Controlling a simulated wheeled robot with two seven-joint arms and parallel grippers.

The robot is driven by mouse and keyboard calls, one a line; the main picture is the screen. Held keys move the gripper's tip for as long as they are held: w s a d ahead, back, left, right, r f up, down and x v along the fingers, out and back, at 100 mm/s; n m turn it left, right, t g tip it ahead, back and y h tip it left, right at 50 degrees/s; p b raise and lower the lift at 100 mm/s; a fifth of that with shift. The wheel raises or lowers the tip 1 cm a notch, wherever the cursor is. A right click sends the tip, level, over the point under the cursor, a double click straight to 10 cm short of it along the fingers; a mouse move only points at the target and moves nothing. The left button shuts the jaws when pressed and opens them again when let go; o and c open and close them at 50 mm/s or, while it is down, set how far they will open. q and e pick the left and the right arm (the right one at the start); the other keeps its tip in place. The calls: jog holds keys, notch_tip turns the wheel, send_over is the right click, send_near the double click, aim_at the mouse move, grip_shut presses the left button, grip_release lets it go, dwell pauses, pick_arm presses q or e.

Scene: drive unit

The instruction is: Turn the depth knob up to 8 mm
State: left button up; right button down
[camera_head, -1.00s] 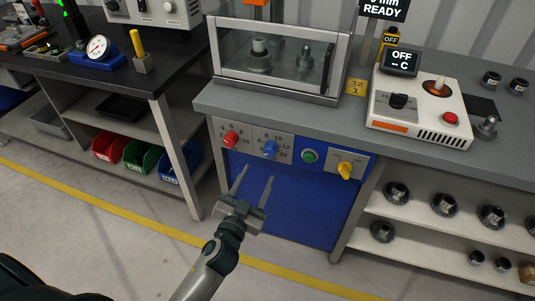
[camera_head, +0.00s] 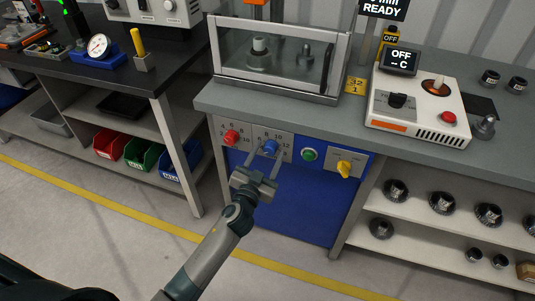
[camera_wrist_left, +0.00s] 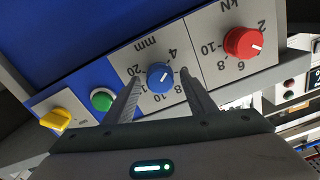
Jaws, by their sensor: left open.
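The depth knob is the blue knob (camera_head: 270,147) on the grey panel below the press, on the scale marked mm. In the left wrist view the blue knob (camera_wrist_left: 160,77) shows upside down, with a short white pointer mark; I cannot tell its exact reading. My left gripper (camera_head: 266,153) is open, its two fingers reaching up to the panel on either side of the blue knob. In the left wrist view the fingertips flank the knob with gaps, and I see no clear contact. My right gripper is not in view.
A red knob (camera_head: 231,138) on a kN scale sits left of the blue one. A green button (camera_head: 309,154) and a yellow switch (camera_head: 344,168) are to its right. Above are the grey bench top (camera_head: 225,99) and a partly cut-off READY display (camera_head: 384,9).

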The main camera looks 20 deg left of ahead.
pick_arm(q)
jog(key=c, duration=0.9)
jog(key=shift+c, duration=0.8)
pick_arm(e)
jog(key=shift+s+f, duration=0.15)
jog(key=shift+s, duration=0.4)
